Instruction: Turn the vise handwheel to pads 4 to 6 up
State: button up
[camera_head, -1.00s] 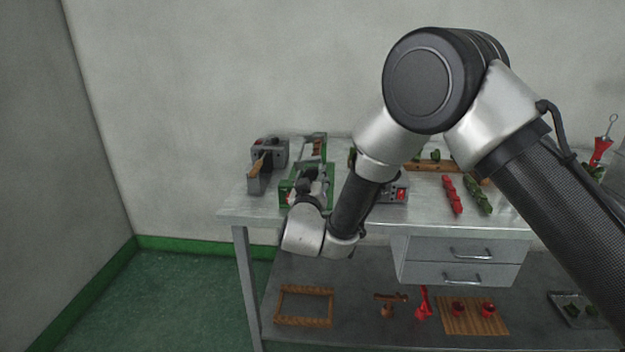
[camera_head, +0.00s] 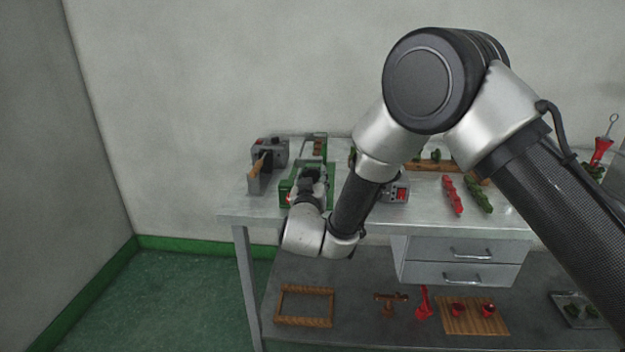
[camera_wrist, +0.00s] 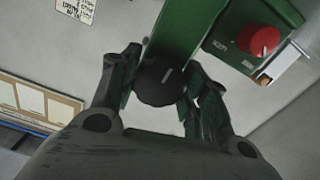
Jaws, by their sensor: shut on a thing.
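The green vise (camera_head: 288,185) stands near the left front of the metal table, partly hidden behind my wrist and gripper. In the wrist view its green body (camera_wrist: 190,28) runs up from a dark round handwheel (camera_wrist: 158,84) with a pale mark line. My gripper (camera_wrist: 160,98) is shut on the handwheel, with one finger on each side of it. In the head view my gripper (camera_head: 312,180) is at the vise, small and partly covered by my wrist. The pads cannot be made out.
A red knob (camera_wrist: 258,40) on a green housing sits right of the wheel in the wrist view. A grey machine with a wooden handle (camera_head: 258,167) stands left of the vise. A grey box with red display (camera_head: 398,192) stands right. Drawers (camera_head: 465,262) hang below the tabletop.

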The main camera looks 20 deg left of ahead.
jog(key=shift+f, duration=0.15)
jog(key=o, duration=0.9)
jog(key=shift+o, duration=0.6)
jog(key=v, duration=1.2)
